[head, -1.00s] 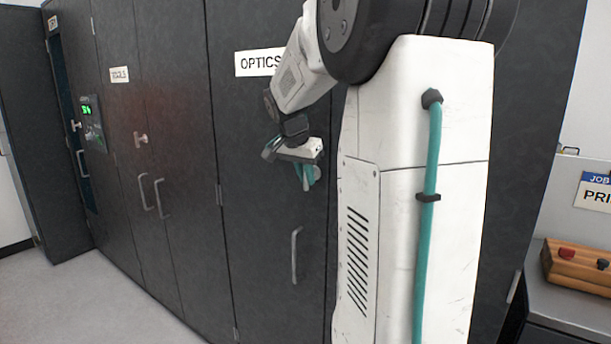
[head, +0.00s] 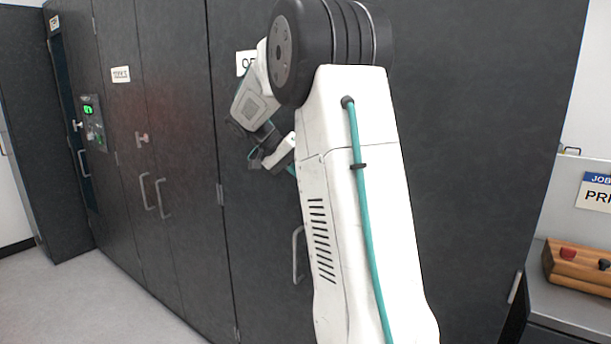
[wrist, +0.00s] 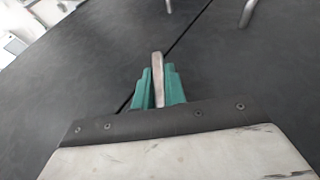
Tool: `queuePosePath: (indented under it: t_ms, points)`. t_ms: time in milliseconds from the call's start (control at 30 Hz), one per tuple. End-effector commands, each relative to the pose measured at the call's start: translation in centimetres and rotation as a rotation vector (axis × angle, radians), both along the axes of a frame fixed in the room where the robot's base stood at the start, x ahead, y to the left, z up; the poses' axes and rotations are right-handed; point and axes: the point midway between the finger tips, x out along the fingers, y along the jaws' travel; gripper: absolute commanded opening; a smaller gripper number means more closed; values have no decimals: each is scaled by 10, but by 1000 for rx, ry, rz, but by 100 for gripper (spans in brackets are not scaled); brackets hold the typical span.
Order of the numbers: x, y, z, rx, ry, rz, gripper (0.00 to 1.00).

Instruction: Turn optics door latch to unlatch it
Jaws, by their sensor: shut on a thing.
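The dark optics door (head: 258,225) stands closed in the head view, its OPTICS label (head: 244,62) partly covered by my arm. My gripper (head: 289,168) is at the door, below the label, with my arm hiding much of it. In the wrist view, the teal fingers of my gripper (wrist: 160,88) are shut on the optics door latch (wrist: 158,66), a pale metal lever. Its tip sticks out beyond the fingers, slightly tilted. The latch is hidden in the head view.
A vertical door handle (head: 297,255) stands below my gripper, partly behind my arm. A grey bench (head: 575,305) stands at the right. Floor at lower left is clear.

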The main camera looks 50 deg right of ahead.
Motion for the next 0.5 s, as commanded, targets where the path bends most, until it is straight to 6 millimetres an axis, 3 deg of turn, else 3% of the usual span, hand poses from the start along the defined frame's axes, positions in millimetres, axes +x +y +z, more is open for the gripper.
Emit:
queuePosePath:
  t_ms: [500]
  points:
    - [3,0,-3,-32,407,1,0]
